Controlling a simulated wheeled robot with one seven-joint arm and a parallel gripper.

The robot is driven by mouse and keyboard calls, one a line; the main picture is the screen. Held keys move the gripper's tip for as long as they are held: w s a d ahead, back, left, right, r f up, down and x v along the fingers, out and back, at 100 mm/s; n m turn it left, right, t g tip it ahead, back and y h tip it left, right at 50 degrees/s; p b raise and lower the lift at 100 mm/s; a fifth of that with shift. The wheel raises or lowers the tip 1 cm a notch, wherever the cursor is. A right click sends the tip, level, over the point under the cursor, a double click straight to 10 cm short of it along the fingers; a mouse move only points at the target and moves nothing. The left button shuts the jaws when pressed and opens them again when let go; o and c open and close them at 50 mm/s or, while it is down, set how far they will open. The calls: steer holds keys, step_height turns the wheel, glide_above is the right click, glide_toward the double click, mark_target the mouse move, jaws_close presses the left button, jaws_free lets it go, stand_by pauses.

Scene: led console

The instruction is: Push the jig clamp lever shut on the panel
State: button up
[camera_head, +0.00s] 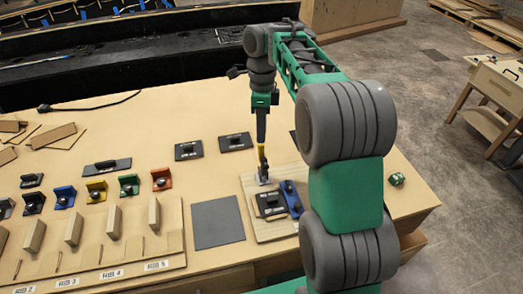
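A pale wooden panel (256,226) lies near the right part of the table. On it sit a black block (269,204) with a small label and a blue piece (291,199) beside its right side. A small grey-metal fitting (264,180) is at the panel's back edge. My gripper (262,148) points straight down over that fitting. A narrow yellow part shows at its lower end; I cannot tell whether it is a fingertip or the clamp lever. Whether the fingers are open or touching anything is too small to see. My arm hides the panel's right side.
A flat grey mat (217,223) lies left of the panel. Two black labelled plates (188,150) lie behind it. Coloured brackets and a numbered wooden rack (110,240) fill the left side. A small green object (397,179) sits near the table's right edge.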

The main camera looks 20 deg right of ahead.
mark_target(261, 150)
steer(key=f+b, duration=0.4)
steer(key=f, duration=0.1)
steer(key=s+f+b, duration=0.1)
steer(key=f+b, duration=0.1)
steer(key=shift+a+f, duration=0.2)
steer(key=shift+a, duration=0.05)
steer(key=shift+r, duration=0.1)
steer(key=shift+s, duration=0.1)
steer(key=shift+c, duration=0.6)
jaws_close()
